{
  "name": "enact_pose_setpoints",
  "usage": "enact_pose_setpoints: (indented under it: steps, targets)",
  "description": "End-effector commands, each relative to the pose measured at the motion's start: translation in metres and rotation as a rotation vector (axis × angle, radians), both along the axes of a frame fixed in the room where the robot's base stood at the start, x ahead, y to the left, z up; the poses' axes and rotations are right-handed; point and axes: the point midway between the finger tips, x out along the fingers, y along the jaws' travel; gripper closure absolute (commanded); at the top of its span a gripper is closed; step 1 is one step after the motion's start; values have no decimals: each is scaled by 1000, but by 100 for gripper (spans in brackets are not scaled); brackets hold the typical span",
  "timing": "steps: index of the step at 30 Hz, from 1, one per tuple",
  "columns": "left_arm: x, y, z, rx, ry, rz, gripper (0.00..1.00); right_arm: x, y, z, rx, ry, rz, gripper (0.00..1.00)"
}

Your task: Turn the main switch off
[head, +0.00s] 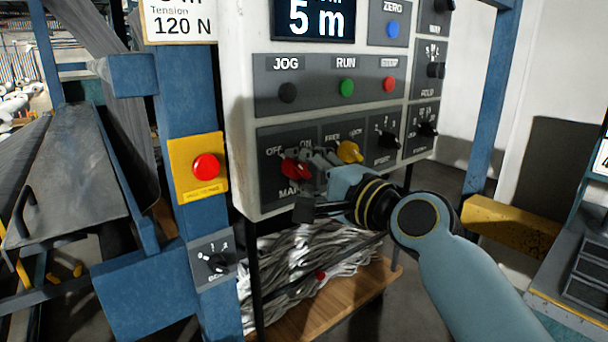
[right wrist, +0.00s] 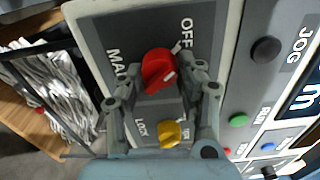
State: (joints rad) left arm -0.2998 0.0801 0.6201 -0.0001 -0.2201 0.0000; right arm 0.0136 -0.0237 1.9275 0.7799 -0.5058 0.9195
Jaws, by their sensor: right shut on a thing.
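The main switch is a red rotary knob (head: 293,169) on a dark plate low on the grey-white control panel, with OFF and ON lettered above it. In the right wrist view the red knob (right wrist: 157,68) sits between my right gripper's fingers, with OFF lettered near it. My right gripper (head: 302,162) reaches in from the right and is shut on this knob. I cannot tell for sure which mark the knob points to; a finger covers the ON side in the wrist view. My left gripper is out of view.
A yellow knob (head: 349,152) sits just right of the switch, close to my gripper. Black, green and red buttons are in a row above. A red stop button (head: 206,167) on a yellow plate (head: 184,150) stands left on a blue post. Grey scrap material (head: 300,262) lies below.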

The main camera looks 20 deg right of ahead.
Motion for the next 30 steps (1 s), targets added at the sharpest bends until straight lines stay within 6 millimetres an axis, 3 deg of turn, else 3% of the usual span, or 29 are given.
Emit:
enact_pose_setpoints:
  steps: [23,24,29,30]
  targets:
    - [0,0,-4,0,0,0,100,0,0,-2,-99,-31,1,96]
    - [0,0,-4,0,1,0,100,0,0,-2,-99,-31,1,61]
    - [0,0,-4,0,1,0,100,0,0,-1,-98,-32,1,40]
    - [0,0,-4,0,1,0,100,0,0,-1,-98,-32,1,40]
